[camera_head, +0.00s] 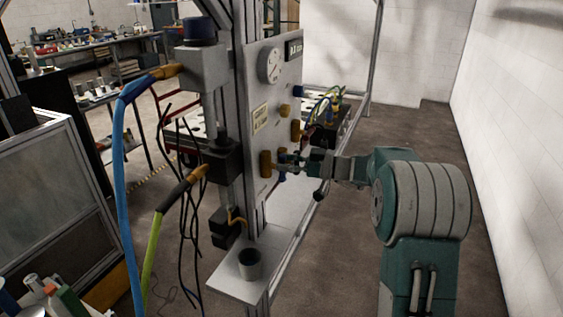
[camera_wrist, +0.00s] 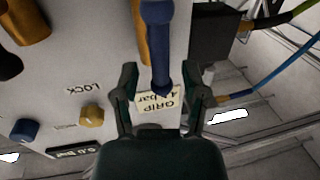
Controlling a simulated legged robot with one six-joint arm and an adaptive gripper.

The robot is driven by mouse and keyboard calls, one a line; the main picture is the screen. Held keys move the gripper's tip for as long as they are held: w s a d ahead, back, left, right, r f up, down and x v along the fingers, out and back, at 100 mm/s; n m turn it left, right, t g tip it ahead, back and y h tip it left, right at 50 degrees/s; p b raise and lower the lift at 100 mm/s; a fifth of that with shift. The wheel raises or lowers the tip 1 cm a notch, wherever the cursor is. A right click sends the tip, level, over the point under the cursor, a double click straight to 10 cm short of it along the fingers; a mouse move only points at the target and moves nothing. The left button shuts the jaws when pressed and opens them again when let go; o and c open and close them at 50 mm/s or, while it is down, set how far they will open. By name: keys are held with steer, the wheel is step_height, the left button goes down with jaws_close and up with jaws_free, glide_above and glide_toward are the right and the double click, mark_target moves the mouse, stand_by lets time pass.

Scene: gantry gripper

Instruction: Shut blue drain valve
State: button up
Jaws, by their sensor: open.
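A blue valve lever (camera_wrist: 158,45) hangs down from the top middle of the wrist view, its tip between the two fingers of my gripper (camera_wrist: 160,80). My gripper is open, with a gap to the lever on both sides; I cannot tell whether it touches. A brass-coloured handle (camera_wrist: 139,30) runs close along the lever's left side. In the head view my gripper (camera_head: 290,160) is at the lower part of the upright panel (camera_head: 257,105). A little blue shows below it there, but the lever is mostly hidden.
In the wrist view a yellow knob (camera_wrist: 92,115), a blue knob (camera_wrist: 25,130) and an orange knob (camera_wrist: 28,20) stand out from the panel left of my gripper. A dial gauge (camera_head: 270,66) tops the panel. Blue and green hoses (camera_head: 122,180) hang at the left. Floor at right is clear.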

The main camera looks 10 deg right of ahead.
steer(key=shift+w+a, duration=0.2)
steer(key=shift+a, duration=0.25)
jaws_close()
steer(key=shift+w+d+r+m, duration=0.1)
steer(key=shift+m, duration=0.3)
steer(key=m, duration=0.2)
steer(key=shift+w+d+m+t, duration=0.2)
steer(key=shift+m+t, duration=0.1)
steer(key=shift+m, duration=0.1)
steer(key=shift+w+d+f+m+t, duration=0.1)
steer(key=shift+w+f+m+t, duration=0.35)
steer(key=shift+m, duration=2.3)
steer(key=shift+s+d+f+m+t, duration=0.15)
steer(key=shift+m+t, duration=0.6)
steer(key=shift+m, duration=2.05)
steer(key=shift+w+d+f+m+t, duration=0.1)
steer(key=shift+w+f+m+t, duration=0.35)
steer(key=shift+m, duration=2.3)
steer(key=shift+s+t, duration=0.2)
steer(key=shift+t, duration=0.15)
